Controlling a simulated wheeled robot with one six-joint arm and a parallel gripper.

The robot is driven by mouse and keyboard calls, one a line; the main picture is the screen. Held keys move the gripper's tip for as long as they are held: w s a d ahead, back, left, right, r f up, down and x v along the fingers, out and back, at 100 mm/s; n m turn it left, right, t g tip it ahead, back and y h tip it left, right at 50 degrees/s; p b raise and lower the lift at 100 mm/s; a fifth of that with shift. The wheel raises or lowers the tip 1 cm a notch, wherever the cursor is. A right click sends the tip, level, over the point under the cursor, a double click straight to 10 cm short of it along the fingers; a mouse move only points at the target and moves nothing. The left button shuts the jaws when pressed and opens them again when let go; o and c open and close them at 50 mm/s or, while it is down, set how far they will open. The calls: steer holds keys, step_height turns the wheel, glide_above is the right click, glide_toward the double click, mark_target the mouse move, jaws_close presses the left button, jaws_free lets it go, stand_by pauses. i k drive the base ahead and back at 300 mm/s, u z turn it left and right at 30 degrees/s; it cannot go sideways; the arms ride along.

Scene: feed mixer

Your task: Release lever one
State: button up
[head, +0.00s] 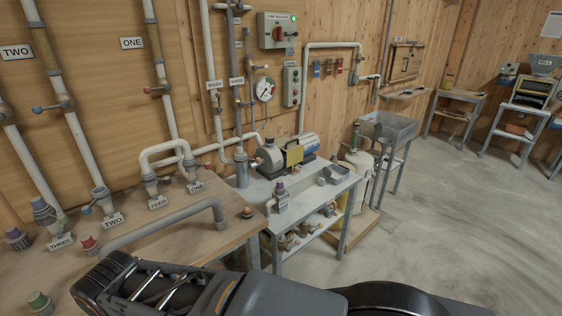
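The sign ONE (131,43) is on the wooden wall at upper left. Beside it, a white pipe (167,112) runs down the wall, with a valve carrying a small red-tipped lever (149,90). The lever sticks out to the left of the pipe, roughly level. Nothing touches it. My arm lies across the bottom of the head view, well below and in front of the lever. I cannot make out my gripper in this view. A U-shaped white pipe (165,146) joins the FEED fitting (158,201) and the fitting to its right on the bench.
The wooden bench (205,237) holds a long grey bent pipe (165,227) and several coloured caps. A pipe with a blue-tipped lever (40,109) stands near sign TWO (17,52). A pump (285,155) sits on a metal table at centre. The floor at right (460,220) is clear.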

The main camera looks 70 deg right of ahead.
mark_target(208, 166)
steer(key=z, duration=1.55)
steer(key=i, duration=0.5)
steer(key=z, duration=0.05)
steer(key=k, duration=1)
steer(key=z, duration=1.5)
steer(key=i, duration=1.3)
steer(key=u, duration=1.4)
